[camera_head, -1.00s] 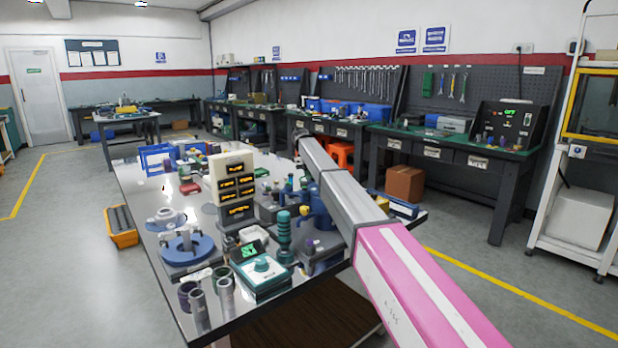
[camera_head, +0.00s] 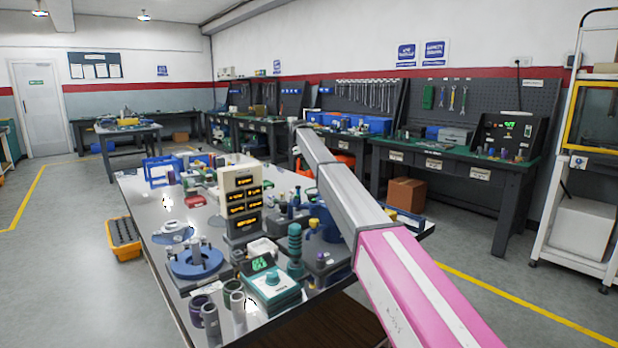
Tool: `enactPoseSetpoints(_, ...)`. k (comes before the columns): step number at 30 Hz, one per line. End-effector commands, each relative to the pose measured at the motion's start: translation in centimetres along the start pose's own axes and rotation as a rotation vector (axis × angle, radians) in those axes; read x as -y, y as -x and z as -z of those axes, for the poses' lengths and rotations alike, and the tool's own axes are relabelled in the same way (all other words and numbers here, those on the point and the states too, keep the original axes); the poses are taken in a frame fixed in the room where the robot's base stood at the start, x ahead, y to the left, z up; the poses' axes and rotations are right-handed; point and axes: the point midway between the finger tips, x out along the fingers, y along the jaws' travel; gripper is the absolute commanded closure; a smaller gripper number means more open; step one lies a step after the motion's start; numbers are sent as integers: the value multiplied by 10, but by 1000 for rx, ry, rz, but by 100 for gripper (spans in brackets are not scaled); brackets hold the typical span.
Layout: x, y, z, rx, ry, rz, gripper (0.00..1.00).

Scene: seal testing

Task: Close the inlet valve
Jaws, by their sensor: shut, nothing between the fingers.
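My pink and grey arm reaches in from the lower right over the metal-topped table (camera_head: 160,262). Its far end ends above the table's back right, and my gripper is not visible. No part is clearly marked as the inlet valve. A yellow-topped fitting (camera_head: 313,224) stands by a blue part at the table's right side, close to the arm. A teal ribbed upright piece (camera_head: 295,243) stands in front of it. Whether any valve is open or closed cannot be told.
A cream display panel (camera_head: 233,180) stands mid-table. A blue ring fixture (camera_head: 196,262) and grey cylinders (camera_head: 211,320) crowd the front left. A yellow crate (camera_head: 124,238) lies on the floor at left. A cardboard box (camera_head: 406,195) and a workbench (camera_head: 452,165) are behind. The left floor is open.

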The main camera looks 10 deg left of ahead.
Motion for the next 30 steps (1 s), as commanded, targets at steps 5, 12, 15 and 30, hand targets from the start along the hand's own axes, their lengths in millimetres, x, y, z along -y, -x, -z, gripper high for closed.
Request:
enactPoseSetpoints(5,0,12,-2,1,-5,-1,100)
enactPoseSetpoints(12,-3,15,-11,1,-38,-12,100)
enactPoseSetpoints(15,-4,14,-13,0,-49,-15,100)
enactPoseSetpoints(30,-6,-44,-12,-1,-50,-16,100)
